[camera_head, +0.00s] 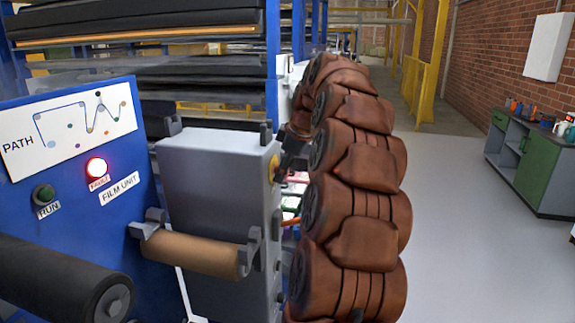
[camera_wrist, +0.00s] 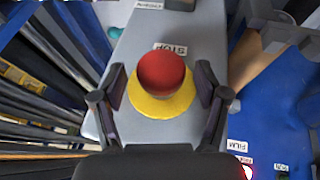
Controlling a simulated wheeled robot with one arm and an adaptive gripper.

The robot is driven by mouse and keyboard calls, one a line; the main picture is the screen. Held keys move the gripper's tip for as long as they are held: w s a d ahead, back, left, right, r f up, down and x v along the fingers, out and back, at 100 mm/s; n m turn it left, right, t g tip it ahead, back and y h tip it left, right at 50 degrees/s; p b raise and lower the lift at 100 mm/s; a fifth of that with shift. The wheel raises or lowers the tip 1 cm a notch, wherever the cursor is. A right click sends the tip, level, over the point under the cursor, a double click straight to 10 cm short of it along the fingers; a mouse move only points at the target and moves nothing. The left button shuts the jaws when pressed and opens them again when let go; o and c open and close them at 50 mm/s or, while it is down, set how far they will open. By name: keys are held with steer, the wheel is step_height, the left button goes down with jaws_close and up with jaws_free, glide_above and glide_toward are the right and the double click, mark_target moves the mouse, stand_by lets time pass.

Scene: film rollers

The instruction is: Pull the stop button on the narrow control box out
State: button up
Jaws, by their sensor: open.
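The stop button is a red mushroom head (camera_wrist: 161,70) on a yellow round base, on the grey face of the narrow control box (camera_wrist: 195,30), under a STOP label. In the wrist view my gripper (camera_wrist: 161,86) is open, with one finger on each side of the red head. Gaps seem to show between the fingers and the head; I cannot tell how deep the fingertips reach. In the head view the grey control box (camera_head: 212,175) shows its side, and only a yellow edge of the button base (camera_head: 274,169) shows. My arm hides most of the gripper there.
Left of the box, a blue film unit panel (camera_head: 75,240) carries a lit red FAULT lamp (camera_head: 96,168) and a dark green RUN button (camera_head: 43,194). A brown roller (camera_head: 190,253) sits in brackets before the box. Open floor (camera_head: 455,190) lies right of my arm.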

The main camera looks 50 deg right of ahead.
jaws_close()
stand_by(0.8)
